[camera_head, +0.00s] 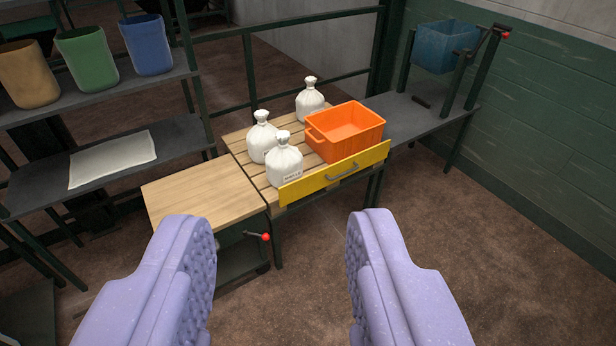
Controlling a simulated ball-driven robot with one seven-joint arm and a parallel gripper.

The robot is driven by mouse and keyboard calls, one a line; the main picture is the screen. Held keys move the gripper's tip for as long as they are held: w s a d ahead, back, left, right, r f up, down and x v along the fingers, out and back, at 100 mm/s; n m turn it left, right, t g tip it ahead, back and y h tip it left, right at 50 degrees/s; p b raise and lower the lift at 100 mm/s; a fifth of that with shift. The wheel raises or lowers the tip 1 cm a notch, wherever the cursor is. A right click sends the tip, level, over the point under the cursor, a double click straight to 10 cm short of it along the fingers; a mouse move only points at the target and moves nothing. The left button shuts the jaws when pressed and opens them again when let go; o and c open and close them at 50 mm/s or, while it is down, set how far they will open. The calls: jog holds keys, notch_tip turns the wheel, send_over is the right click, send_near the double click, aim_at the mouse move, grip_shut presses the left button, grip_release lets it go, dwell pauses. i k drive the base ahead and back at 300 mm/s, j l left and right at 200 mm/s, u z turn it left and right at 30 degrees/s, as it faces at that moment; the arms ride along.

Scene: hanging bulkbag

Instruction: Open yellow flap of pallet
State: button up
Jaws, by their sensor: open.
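The yellow flap (318,180) stands upright along the front edge of the slatted wooden pallet (241,141). Behind the flap, an orange crate (352,143) and several tied white sacks (284,161) stand on the pallet. My gripper (280,235) is open and empty, its two lavender padded fingers wide apart in the foreground. It is apart from the flap, nearer the camera and lower in the picture.
A plain wooden tabletop (200,191) adjoins the pallet on the left, with a red-knobbed lever (266,237) below its right corner. Shelves with a tan, a green and a blue bin (147,45) stand left. A blue container (445,46) hangs at right. The brown floor in front is clear.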

aim_at(290, 194)
jog(key=i+l, duration=0.2)
jog(key=i, duration=0.5)
jog(key=i+l+z, duration=0.1)
jog(key=i, duration=0.55)
jog(key=i+l, duration=0.25)
jog(key=i, duration=0.45)
jog(key=i+l+z, duration=0.1)
jog(key=i, duration=0.6)
